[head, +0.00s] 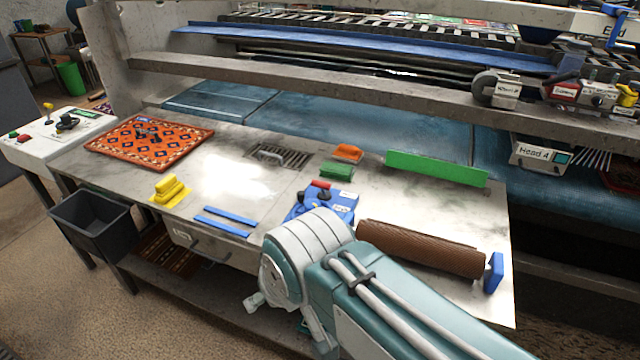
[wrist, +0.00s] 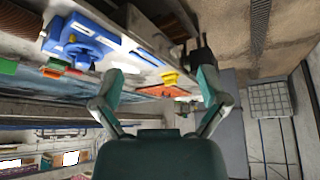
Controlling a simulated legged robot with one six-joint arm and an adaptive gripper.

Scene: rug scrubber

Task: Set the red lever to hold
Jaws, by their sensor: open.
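A blue device (head: 325,205) stands on the metal table, with a red piece (head: 320,184) at its top, dark knobs and small white labels too small to read. I cannot tell for sure that this red piece is the lever. The blue device also shows at the upper left of the wrist view (wrist: 75,45), which looks upside down. My gripper (wrist: 159,78) is open and empty, with its green fingers spread apart. The blue device lies beyond the left finger, apart from it. In the head view my arm covers the table's front edge, and the gripper is not clearly visible.
A brown roll (head: 420,248) lies right of the blue device, with a blue block (head: 494,272) at its end. Blue strips (head: 222,222), a yellow brush (head: 170,190) and an orange rug (head: 148,143) lie left. A labelled red part (head: 565,92) sits on the rear beam.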

